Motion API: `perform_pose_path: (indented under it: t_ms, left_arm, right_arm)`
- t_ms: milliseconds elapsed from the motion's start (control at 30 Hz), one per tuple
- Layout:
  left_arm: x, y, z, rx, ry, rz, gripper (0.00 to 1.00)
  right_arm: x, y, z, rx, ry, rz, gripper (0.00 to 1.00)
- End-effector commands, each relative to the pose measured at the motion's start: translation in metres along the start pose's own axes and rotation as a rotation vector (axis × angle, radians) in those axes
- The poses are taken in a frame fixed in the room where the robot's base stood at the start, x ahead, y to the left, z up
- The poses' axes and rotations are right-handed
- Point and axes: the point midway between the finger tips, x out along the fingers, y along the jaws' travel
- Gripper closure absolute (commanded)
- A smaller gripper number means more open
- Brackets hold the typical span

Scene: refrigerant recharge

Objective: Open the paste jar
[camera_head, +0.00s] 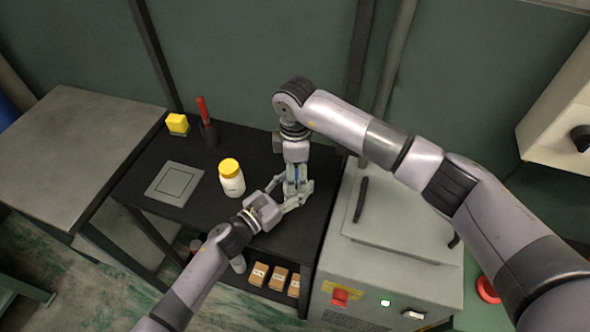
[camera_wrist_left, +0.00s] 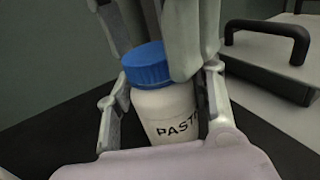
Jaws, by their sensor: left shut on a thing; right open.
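The paste jar (camera_wrist_left: 165,112) is white with "PAST" readable on its label and a blue lid (camera_wrist_left: 147,64) on top. In the left wrist view it stands upright between the two fingers of my left gripper (camera_wrist_left: 163,112), which is shut on its body. My right gripper (camera_wrist_left: 162,50) comes down from above, open, with its fingers around or beside the lid; contact cannot be told. In the head view my left gripper (camera_head: 290,197) and right gripper (camera_head: 295,183) meet there and hide most of the jar.
A white bottle with a yellow cap (camera_head: 231,178) stands on the black table left of my grippers. A grey square plate (camera_head: 174,184), yellow block (camera_head: 177,124) and red-handled tool (camera_head: 207,122) are further left. A grey machine (camera_head: 391,240) with a handle adjoins the table on the right.

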Motion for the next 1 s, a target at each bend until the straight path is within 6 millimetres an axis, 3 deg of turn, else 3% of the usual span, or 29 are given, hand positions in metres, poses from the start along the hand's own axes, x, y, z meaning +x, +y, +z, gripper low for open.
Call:
perform_pose_path:
  t_ms: [333, 667, 900, 933, 1000]
  left_arm:
    - [0.0, 0.0, 0.0, 0.0, 0.0, 0.0, 1.0]
    - [0.0, 0.0, 0.0, 0.0, 0.0, 0.0, 1.0]
    - [0.0, 0.0, 0.0, 0.0, 0.0, 0.0, 1.0]
    - [0.0, 0.0, 0.0, 0.0, 0.0, 0.0, 0.51]
    - [0.0, 0.0, 0.0, 0.0, 0.0, 0.0, 0.46]
  right_arm:
    - [-0.003, 0.0, 0.0, 0.0, 0.0, 0.001, 0.4]
    - [-0.042, 0.001, 0.0, 0.001, 0.0, 0.003, 0.4]
    - [-0.045, 0.0, 0.0, 0.0, 0.0, 0.0, 0.4]
    - [-0.045, 0.0, 0.0, 0.0, 0.0, 0.0, 0.4]
    - [-0.045, 0.0, 0.0, 0.0, 0.0, 0.0, 0.4]
